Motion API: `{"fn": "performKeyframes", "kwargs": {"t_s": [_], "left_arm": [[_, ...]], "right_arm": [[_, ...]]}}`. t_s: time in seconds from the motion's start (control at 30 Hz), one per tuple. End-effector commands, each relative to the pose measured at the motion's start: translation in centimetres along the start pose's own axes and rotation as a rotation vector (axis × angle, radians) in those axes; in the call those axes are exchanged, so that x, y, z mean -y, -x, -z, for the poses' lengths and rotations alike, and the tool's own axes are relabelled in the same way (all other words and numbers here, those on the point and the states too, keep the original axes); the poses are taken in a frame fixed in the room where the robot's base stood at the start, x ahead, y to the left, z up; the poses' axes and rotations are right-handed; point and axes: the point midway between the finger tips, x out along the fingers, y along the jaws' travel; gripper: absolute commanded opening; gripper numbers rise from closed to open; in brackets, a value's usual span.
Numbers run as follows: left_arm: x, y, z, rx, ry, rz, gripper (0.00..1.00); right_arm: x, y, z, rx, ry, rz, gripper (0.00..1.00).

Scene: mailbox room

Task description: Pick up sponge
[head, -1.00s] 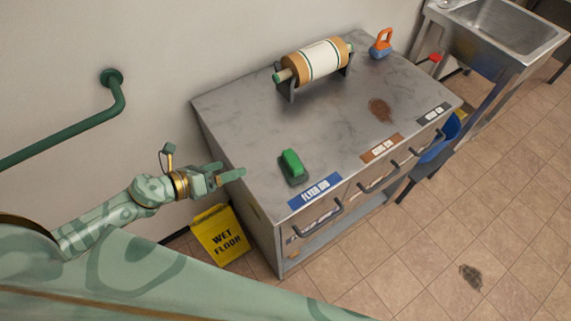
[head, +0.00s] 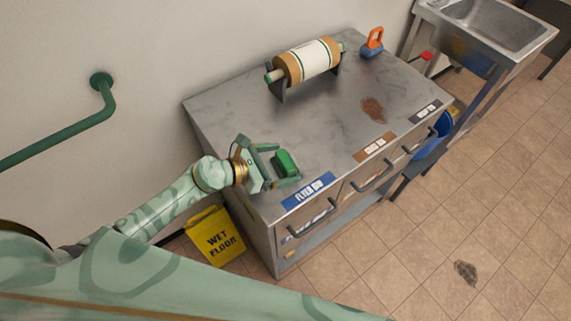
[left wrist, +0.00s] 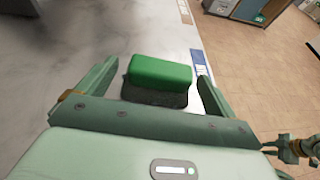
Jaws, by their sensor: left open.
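The green sponge (head: 285,161) lies on the near left part of the metal cabinet top (head: 225,110), with a dark underside. My left gripper (head: 284,166) is open, with one finger on each side of the sponge. In the left wrist view the sponge (left wrist: 158,75) sits between the two spread fingers of the gripper (left wrist: 158,82), and gaps show on both sides. I cannot tell how high the fingers are above the top. My right gripper is not clearly in the head view.
A paper roll on a stand (head: 307,62) and an orange-and-blue object (head: 372,43) stand at the back of the top. A brown stain (head: 373,109) marks it. A yellow wet-floor sign (head: 214,236) stands left of the cabinet. A sink (head: 490,25) is at the far right.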

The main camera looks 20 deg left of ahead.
Motion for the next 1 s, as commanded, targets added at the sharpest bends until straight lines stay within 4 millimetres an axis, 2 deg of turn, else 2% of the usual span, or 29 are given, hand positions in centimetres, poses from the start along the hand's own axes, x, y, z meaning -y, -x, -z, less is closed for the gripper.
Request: {"fn": "performKeyframes", "kwargs": {"t_s": [0.1, 0.2, 0.47, 0.6, 1.0], "left_arm": [[0.1, -2.2, -0.2, 0.002, 0.003, 0.0, 0.93], [0.0, -3.3, -0.2, 0.001, 0.002, -0.001, 0.93], [0.0, -3.6, -0.2, -0.001, 0.001, -0.001, 0.93], [0.0, -3.6, -0.2, -0.001, 0.001, -0.001, 0.57], [0.0, -3.4, -0.8, 0.0, -0.001, -0.002, 0.57]], "right_arm": [[0.0, -0.3, 0.0, 0.0, -0.001, 0.0, 0.25], [-0.1, -0.5, 0.0, 0.0, -0.001, -0.001, 0.25], [-0.1, -0.5, 0.1, -0.001, -0.001, -0.001, 0.25], [-0.1, -0.5, 0.1, -0.002, -0.001, -0.001, 0.25], [-0.1, -0.1, 0.2, -0.003, 0.001, -0.001, 0.25]]}}
